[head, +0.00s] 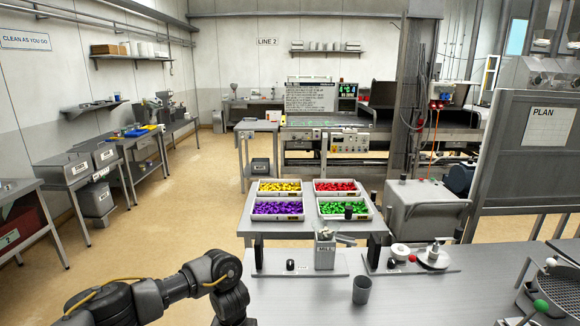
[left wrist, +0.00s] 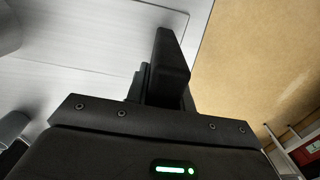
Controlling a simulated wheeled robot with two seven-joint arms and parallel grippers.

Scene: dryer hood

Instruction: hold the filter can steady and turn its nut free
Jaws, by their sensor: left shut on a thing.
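My left gripper (left wrist: 165,62) shows in the left wrist view, its dark fingers close together above a pale grey metal surface. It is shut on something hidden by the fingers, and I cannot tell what. In the head view my left arm comes in at the bottom left over the bench's left end, and its fingers are out of sight. I cannot make out a filter can or its nut for certain. A dark grey cup-like cylinder (head: 361,290) stands upright on the front bench, apart from the arm. My right gripper is in neither view.
The steel bench (head: 420,300) carries a grey box (head: 324,254) with upright items and a plate with white round parts (head: 434,258). Trays of coloured pieces (head: 279,207) sit behind. Bare floor (left wrist: 250,70) lies beyond the bench edge.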

